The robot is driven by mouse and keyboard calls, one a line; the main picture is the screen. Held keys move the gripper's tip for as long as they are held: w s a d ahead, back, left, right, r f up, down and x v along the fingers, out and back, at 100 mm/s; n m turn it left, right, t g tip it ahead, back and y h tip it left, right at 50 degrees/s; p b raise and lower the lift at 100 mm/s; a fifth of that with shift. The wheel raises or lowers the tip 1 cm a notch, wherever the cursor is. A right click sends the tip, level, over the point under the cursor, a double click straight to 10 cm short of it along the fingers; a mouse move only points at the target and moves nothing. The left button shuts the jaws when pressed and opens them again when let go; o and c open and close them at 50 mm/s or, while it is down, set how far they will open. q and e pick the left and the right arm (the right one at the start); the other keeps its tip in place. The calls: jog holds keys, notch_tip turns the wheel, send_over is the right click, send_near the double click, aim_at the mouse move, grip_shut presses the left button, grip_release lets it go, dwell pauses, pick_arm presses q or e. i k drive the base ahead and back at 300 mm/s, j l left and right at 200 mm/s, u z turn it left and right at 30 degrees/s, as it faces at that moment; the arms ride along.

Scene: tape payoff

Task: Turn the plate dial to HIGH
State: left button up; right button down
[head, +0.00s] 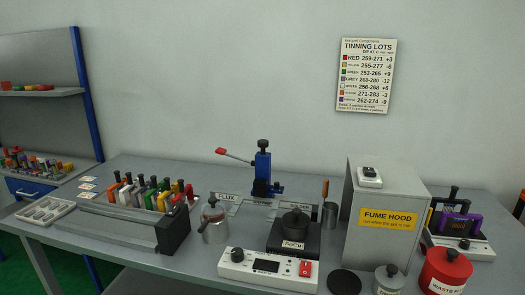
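The hot plate has a white control panel (267,273) at the front middle of the bench. A round black dial (238,255) sits near the panel's left end; its pointer and markings are too small to read. A red switch (305,268) is at the panel's right end. Behind the panel is the dark plate block (309,250), labelled SnCu, with a black pot (294,222) on it. Neither of my grippers is in the head view.
A metal flux can (214,222) stands just behind the dial, left of the plate. The grey fume hood (358,240) rises to the right. A black disc (344,282) lies right of the panel. A rack (120,224) of coloured pieces stands at left.

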aim_at(464, 244)
jog(key=z, duration=1.45)
